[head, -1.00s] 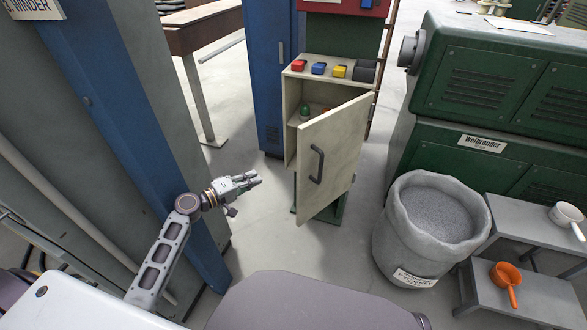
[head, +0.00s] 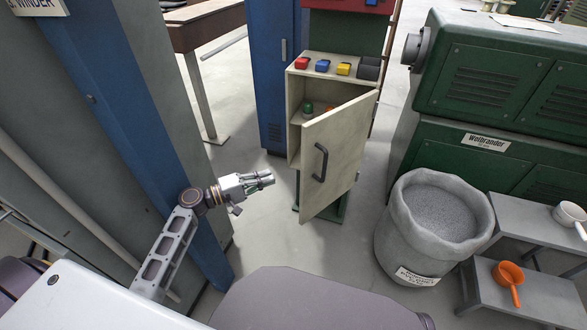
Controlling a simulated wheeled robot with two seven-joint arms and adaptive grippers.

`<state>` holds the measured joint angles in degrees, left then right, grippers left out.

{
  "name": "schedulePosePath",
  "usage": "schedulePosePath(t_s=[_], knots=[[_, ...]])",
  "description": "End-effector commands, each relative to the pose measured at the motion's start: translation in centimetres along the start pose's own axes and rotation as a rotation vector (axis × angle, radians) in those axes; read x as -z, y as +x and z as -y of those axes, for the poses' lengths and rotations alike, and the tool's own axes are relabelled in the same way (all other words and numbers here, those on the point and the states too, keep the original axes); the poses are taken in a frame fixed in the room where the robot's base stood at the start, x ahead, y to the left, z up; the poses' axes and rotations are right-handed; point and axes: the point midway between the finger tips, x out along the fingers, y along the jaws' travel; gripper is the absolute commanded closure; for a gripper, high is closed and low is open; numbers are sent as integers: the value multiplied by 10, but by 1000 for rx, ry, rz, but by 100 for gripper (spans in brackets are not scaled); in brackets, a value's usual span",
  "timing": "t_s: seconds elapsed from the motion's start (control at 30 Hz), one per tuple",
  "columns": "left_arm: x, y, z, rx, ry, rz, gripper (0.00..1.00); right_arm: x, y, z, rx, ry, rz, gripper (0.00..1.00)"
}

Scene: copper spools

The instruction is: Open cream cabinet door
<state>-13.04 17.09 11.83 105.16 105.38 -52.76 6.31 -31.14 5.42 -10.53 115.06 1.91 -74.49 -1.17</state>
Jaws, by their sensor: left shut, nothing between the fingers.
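The cream cabinet (head: 293,115) stands in the middle of the head view. Its cream door (head: 338,150) is hinged on the right and stands partly open, swung toward me. The door's dark handle (head: 320,162) is on its front face, near the free left edge. A green object (head: 308,107) and another small item show on a shelf inside; the lower inside is hidden by the door. My left gripper (head: 266,178) is shut and empty, to the left of the door and apart from it. My right gripper is not in view.
Red, blue and yellow items (head: 322,66) and dark ones lie on the cabinet top. A grey sack (head: 436,225) of granules stands right of the door. Steps (head: 530,285) hold an orange scoop (head: 508,275). A blue post (head: 130,120) rises beside my left arm. Floor between is clear.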

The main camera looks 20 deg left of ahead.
Motion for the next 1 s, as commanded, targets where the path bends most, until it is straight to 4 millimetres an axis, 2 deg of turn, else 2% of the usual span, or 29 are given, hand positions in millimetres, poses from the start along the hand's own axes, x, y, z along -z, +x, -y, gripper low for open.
schedulePosePath(t_s=[0.47, 1.0], knots=[[0, 8, 0, 0, 2, -1, 100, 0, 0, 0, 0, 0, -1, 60], [1, 65, 0, 0, 2, -2, 100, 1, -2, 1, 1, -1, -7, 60]])
